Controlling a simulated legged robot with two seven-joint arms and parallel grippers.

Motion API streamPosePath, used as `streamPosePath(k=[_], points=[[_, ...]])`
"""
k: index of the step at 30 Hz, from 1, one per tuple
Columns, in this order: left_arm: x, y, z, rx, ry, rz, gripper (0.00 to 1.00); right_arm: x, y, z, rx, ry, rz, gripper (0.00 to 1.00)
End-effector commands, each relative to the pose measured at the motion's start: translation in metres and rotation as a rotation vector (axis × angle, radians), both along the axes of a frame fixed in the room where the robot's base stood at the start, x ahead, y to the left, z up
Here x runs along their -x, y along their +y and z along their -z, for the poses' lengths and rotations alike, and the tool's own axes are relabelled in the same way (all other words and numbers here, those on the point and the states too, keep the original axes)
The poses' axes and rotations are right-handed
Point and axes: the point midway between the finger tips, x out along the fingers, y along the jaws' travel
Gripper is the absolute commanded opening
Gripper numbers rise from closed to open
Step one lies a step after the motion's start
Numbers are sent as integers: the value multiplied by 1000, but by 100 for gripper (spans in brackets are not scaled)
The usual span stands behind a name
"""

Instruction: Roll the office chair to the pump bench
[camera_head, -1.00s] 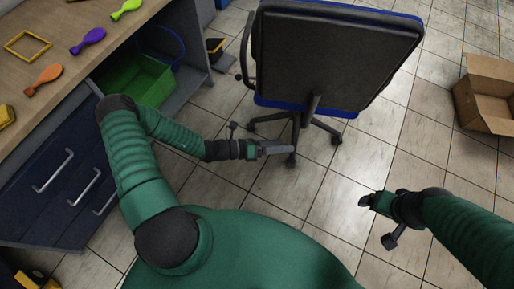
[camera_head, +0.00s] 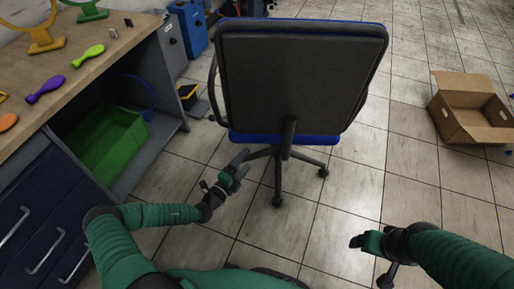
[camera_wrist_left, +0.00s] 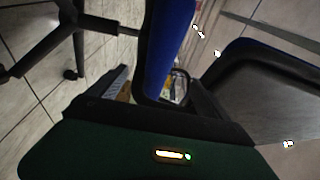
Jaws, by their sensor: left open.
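The office chair (camera_head: 298,78) stands in front of me, its dark backrest towards me and its blue seat edge below. It is upright on its wheeled star base. My left gripper (camera_head: 236,168) is open, low and just left of the chair's column, below the seat. In the left wrist view, the blue seat edge (camera_wrist_left: 168,45) shows between and beyond the open fingers (camera_wrist_left: 158,88); I cannot tell whether they touch it. My right gripper (camera_head: 360,241) is empty over the floor at the lower right; its jaw opening is unclear. I cannot tell which bench is the pump bench.
A blue cabinet (camera_head: 190,28) stands behind. An open cardboard box (camera_head: 470,108) lies at the right. Tiled floor is clear between chair and box.

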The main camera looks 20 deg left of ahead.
Motion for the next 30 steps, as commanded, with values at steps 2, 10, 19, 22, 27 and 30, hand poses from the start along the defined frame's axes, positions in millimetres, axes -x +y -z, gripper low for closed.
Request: streamPosePath(k=[2, 10, 19, 22, 27, 30], points=[[-16, -5, 5, -1, -2, 2, 89, 0, 0, 11, 0, 0, 0, 84], [-69, -17, 5, -2, -3, 2, 89, 0, 0, 35, 0, 0, 0, 84], [-117, -28, 3, -2, -3, 1, 89, 0, 0, 58, 0, 1, 0, 84], [-124, -30, 1, -1, -2, 2, 89, 0, 0, 60, 0, 0, 0, 84], [-127, -30, -1, -2, -1, 1, 89, 0, 0, 60, 0, 0, 0, 84], [-127, -30, -1, -2, -1, 1, 89, 0, 0, 60, 0, 0, 0, 84]])
